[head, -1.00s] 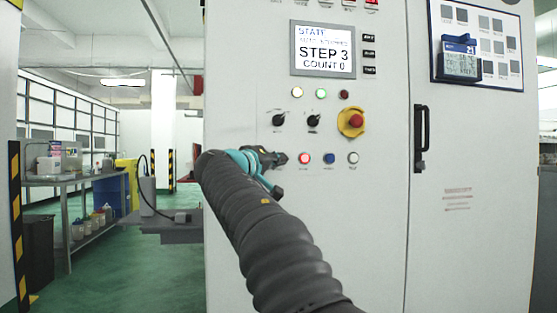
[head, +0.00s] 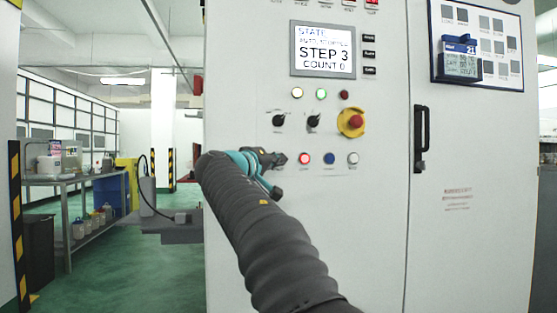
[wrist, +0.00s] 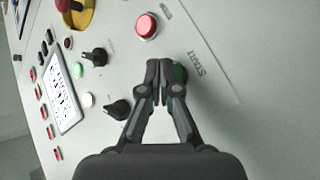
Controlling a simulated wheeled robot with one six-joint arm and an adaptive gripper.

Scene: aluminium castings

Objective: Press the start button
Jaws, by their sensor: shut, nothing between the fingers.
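The green start button (wrist: 180,73) shows in the wrist view beside the printed word START, partly hidden behind my fingertips. My gripper (wrist: 166,66) is shut and empty, its tips at the near edge of the button. I cannot tell whether they touch it. In the head view my gripper (head: 281,158) is at the panel front, left of the lit red button (head: 304,158), and the green button is hidden behind it. The red button also shows in the wrist view (wrist: 147,26). The display (head: 323,50) reads STEP 3, COUNT 0.
Two black selector knobs (head: 279,120) sit above my gripper, with a red emergency stop (head: 351,122) on yellow to the right. Blue (head: 329,158) and white (head: 353,158) buttons continue the row. A black door handle (head: 421,139) sticks out further right. A shelf (head: 75,182) stands left.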

